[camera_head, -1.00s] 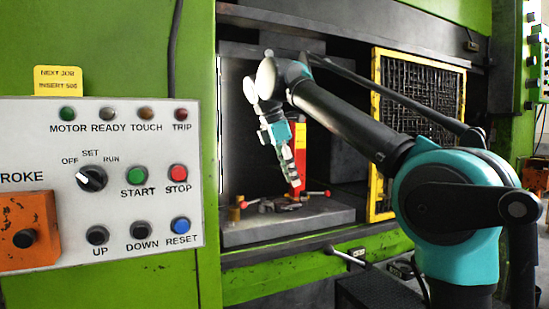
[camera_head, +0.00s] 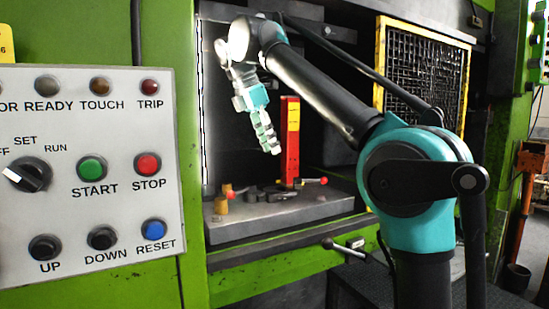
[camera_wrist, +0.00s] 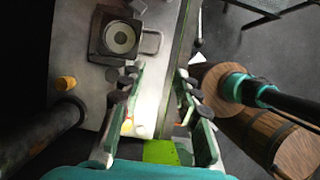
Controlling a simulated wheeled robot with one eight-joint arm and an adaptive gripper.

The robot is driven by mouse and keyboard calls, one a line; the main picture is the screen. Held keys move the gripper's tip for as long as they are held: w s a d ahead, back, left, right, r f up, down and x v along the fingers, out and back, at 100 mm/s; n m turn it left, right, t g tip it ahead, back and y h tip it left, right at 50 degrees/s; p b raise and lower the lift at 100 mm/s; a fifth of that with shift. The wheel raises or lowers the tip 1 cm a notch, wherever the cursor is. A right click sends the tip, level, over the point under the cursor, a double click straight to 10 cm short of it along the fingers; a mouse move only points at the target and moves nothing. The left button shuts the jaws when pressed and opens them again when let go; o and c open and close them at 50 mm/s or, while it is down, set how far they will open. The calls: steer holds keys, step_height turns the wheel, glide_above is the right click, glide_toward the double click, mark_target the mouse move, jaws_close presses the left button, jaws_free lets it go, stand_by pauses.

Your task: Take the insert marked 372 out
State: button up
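My gripper (camera_head: 274,150) hangs tilted above the press bed (camera_head: 235,228), to the left in the picture of an upright red and yellow post. In the wrist view my gripper (camera_wrist: 160,75) has its two fingers well apart with nothing held between them. A dark square block with a pale round ring (camera_wrist: 120,38) lies beyond the left finger on a light surface. It may be the insert, but no number 372 can be read. Dark low parts (camera_head: 275,192) lie on the bed below my gripper, too small to tell apart.
The red and yellow post (camera_head: 290,140) stands on the bed, with red-knobbed handles (camera_head: 323,181) close by. A yellow-framed mesh guard (camera_head: 379,65) is at the right of the opening. The control panel (camera_head: 95,215) stands at the left. Wooden barrels (camera_wrist: 240,120) show in the wrist view.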

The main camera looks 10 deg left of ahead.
mark_target(290, 195)
steer(key=x, duration=1.7)
steer(key=shift+d, duration=0.15)
jaws_close()
